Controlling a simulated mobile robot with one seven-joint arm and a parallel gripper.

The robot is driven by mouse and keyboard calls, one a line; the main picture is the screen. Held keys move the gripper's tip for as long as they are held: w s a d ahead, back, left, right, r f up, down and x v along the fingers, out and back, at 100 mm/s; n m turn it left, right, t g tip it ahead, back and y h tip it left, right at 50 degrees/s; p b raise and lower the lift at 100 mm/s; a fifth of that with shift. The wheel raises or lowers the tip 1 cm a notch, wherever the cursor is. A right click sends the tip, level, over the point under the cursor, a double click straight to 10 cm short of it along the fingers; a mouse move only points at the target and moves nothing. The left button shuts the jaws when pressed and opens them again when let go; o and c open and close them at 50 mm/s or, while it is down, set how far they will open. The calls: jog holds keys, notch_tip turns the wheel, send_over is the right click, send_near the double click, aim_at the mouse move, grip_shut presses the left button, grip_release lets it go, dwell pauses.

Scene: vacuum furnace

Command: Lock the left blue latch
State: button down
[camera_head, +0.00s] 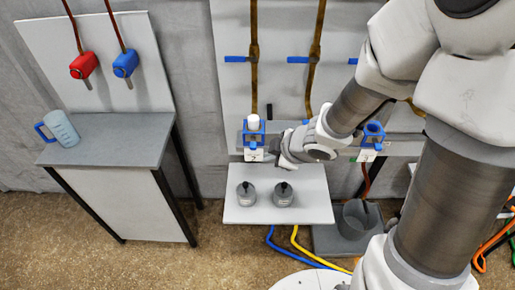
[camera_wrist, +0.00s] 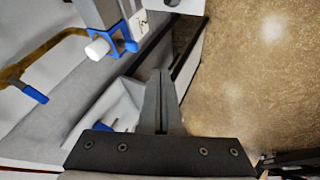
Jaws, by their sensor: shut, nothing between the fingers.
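The left blue latch (camera_head: 253,140) is on a blue bracket fixture with a white cylinder (camera_head: 253,122) on top, at the front of the grey ledge. The fixture also shows in the wrist view, with its blue bracket (camera_wrist: 132,38) and white cylinder (camera_wrist: 98,48) at the upper left. My gripper (camera_head: 281,150) is just right of this fixture. In the wrist view my gripper (camera_wrist: 160,73) has its fingers together, empty, pointing near the blue bracket and apart from it. Whether the latch is locked I cannot tell.
A similar blue fixture (camera_head: 373,133) stands further right, partly behind my arm. Two grey weights (camera_head: 246,193) with black knobs sit on a white shelf (camera_head: 309,207) below. A grey bucket (camera_head: 356,218) is at right. A side table (camera_head: 100,148) with a blue-handled jug (camera_head: 62,130) stands left.

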aim_at(254, 147)
jog(key=shift+f, duration=0.1)
jog(key=w+a+f+b, duration=0.3)
jog(key=w+f+b, duration=0.1)
jog(key=w+f, duration=0.3)
jog(key=shift+w+a+f, duration=0.2)
jog(key=shift+w+f, duration=0.2)
jog(key=shift+w, duration=0.55)
jog(key=shift+w+p, duration=0.45)
jog(key=shift+w, duration=0.45)
jog(key=shift+r, duration=0.1)
